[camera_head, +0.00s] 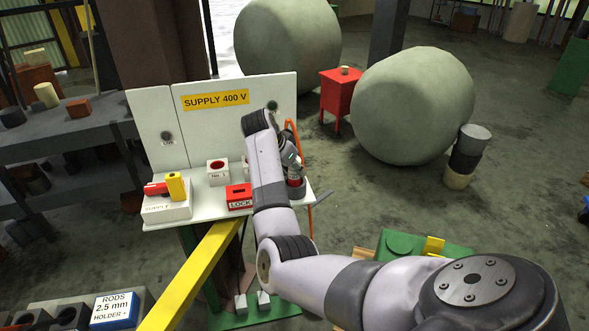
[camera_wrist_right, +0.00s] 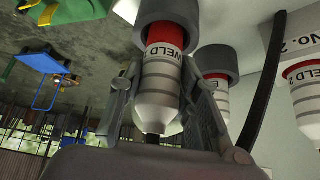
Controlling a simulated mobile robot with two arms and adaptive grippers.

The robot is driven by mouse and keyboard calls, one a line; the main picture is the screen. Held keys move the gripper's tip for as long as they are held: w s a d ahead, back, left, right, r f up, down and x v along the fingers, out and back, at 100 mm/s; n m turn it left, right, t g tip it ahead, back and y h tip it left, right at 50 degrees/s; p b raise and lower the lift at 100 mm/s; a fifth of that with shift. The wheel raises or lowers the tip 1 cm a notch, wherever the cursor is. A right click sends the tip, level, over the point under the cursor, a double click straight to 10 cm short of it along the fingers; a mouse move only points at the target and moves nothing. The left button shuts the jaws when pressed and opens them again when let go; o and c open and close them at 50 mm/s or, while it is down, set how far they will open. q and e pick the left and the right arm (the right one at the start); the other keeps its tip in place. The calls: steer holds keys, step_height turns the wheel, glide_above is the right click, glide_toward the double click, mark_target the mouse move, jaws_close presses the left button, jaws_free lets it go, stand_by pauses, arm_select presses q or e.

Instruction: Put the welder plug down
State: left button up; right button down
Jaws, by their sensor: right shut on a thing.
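The welder plug (camera_wrist_right: 160,85) is white with grey rings, a red band and a "WELD" label in the right wrist view. My right gripper (camera_wrist_right: 163,68) is shut around its body, with one finger on each side. The plug's red end meets a dark grey cup (camera_wrist_right: 168,10). In the head view this cup (camera_head: 297,188) stands at the right end of the white shelf (camera_head: 215,205), under my right gripper (camera_head: 291,162). How deep the plug sits in the cup is hidden. My left gripper is not in view.
Two similar white plugs show beside the held one, one in a grey cup (camera_wrist_right: 217,60). A white block with a red hole (camera_head: 218,173), a red LOCK block (camera_head: 239,196) and a yellow piece (camera_head: 176,186) stand on the shelf. An orange cable (camera_head: 302,150) hangs behind my gripper.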

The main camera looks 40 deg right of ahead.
steer(key=shift+f, duration=0.65)
steer(key=shift+f, duration=0.1)
steer(key=c, duration=1.2)
jaws_free()
steer(key=shift+a+r, duration=0.1)
steer(key=shift+r, duration=0.15)
steer(key=b+v, duration=0.2)
steer(key=v, duration=0.9)
steer(key=shift+r, duration=0.35)
steer(key=shift+a, duration=0.1)
